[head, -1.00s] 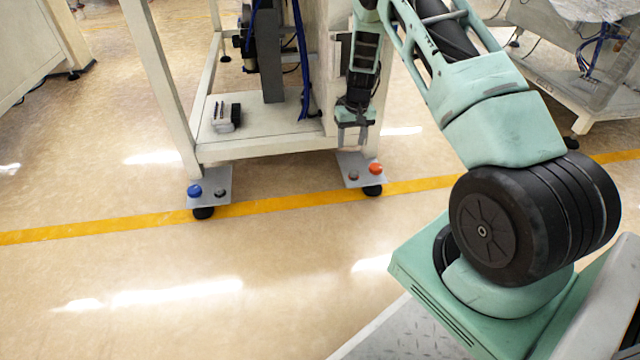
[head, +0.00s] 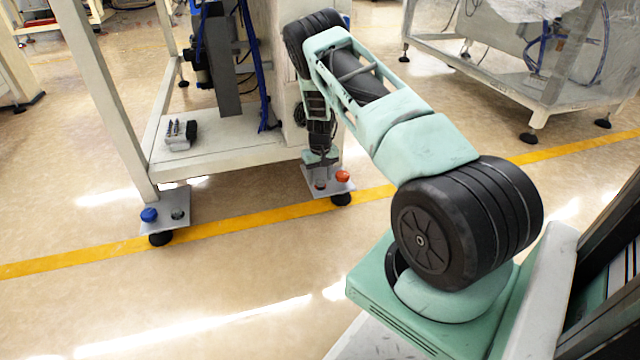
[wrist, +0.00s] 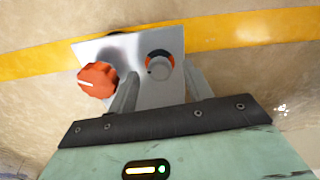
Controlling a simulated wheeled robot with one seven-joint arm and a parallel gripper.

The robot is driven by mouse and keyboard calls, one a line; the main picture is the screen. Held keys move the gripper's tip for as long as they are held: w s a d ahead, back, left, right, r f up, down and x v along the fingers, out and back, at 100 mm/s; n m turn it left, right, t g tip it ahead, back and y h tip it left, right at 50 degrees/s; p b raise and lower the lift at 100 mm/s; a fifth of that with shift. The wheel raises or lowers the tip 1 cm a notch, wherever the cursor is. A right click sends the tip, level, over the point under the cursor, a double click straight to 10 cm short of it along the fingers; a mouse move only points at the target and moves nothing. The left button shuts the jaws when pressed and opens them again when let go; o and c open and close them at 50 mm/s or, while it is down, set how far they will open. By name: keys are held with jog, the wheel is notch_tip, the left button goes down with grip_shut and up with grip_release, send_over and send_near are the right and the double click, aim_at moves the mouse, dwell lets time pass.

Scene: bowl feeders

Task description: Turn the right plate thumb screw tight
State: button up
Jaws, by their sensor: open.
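The right plate (head: 309,183) is a grey metal plate at the foot of the machine frame's right leg. It carries an orange-red knob (head: 342,176) and a small thumb screw (head: 320,184). In the wrist view the thumb screw (wrist: 160,69) is a round grey head over a ring of red and dark blue. The orange knob (wrist: 97,80) with a white line is left of it. My gripper (wrist: 161,74) is open, pointing down at the plate, with the screw head between its fingertips in the picture. I cannot tell whether the fingers reach down beside it.
The orange knob is close outside my left finger. The left plate (head: 176,222) has a blue knob (head: 149,215) and a dark screw (head: 177,214). The machine's shelf (head: 215,150) and leg stand behind my gripper. The floor in front is clear.

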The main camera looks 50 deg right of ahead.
jog(key=shift+f, duration=0.4)
jog(key=shift+c, duration=0.2)
jog(key=c, duration=0.9)
jog(key=shift+r, duration=0.1)
